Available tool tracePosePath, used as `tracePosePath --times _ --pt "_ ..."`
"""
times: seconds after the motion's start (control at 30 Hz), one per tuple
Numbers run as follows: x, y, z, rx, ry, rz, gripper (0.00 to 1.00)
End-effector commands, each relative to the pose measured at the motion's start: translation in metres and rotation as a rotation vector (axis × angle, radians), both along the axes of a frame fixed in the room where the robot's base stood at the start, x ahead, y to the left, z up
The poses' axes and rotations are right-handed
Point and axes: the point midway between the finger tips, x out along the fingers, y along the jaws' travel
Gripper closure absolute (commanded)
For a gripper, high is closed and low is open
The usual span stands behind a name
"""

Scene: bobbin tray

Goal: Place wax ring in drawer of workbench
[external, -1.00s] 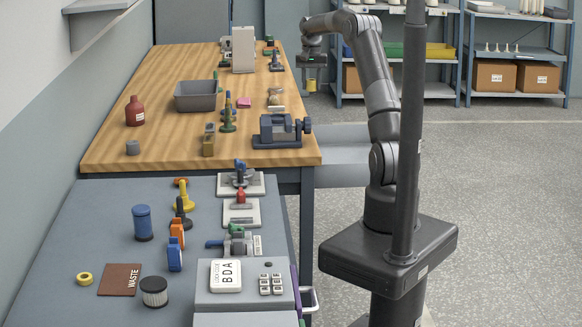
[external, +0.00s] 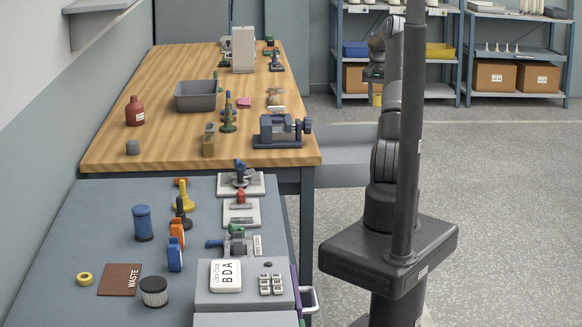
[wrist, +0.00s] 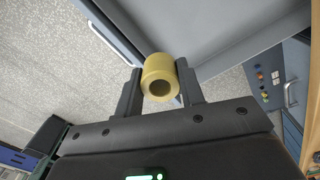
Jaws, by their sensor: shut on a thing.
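The wax ring (wrist: 158,84) is a pale yellow, thick-walled ring with a round hole. In the wrist view my gripper (wrist: 160,78) is shut on it, with one dark finger on each side. My gripper appears beyond and above this drawer. In the wrist view a grey drawer surface (wrist: 225,35) lies beyond the ring.
A blue vise (external: 280,131) stands at the bench's right edge, near the drawer. A grey bin (external: 201,96) and several tools are on the bench. The nearer grey table (external: 105,225) is crowded. Shelves (external: 515,52) stand at the back. The floor to the right is clear.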

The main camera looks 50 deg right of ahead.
Motion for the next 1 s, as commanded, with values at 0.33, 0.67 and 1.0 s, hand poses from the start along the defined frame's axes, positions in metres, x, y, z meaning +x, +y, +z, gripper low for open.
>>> tracePosePath --times 0.33,0.67,1.0 --pt "0.000 0.001 -0.091 0.003 0.000 0.000 0.86" --pt "0.047 0.016 -0.131 0.004 0.000 0.004 0.86" --pt "0.107 0.033 -0.167 0.002 0.000 0.001 0.86"
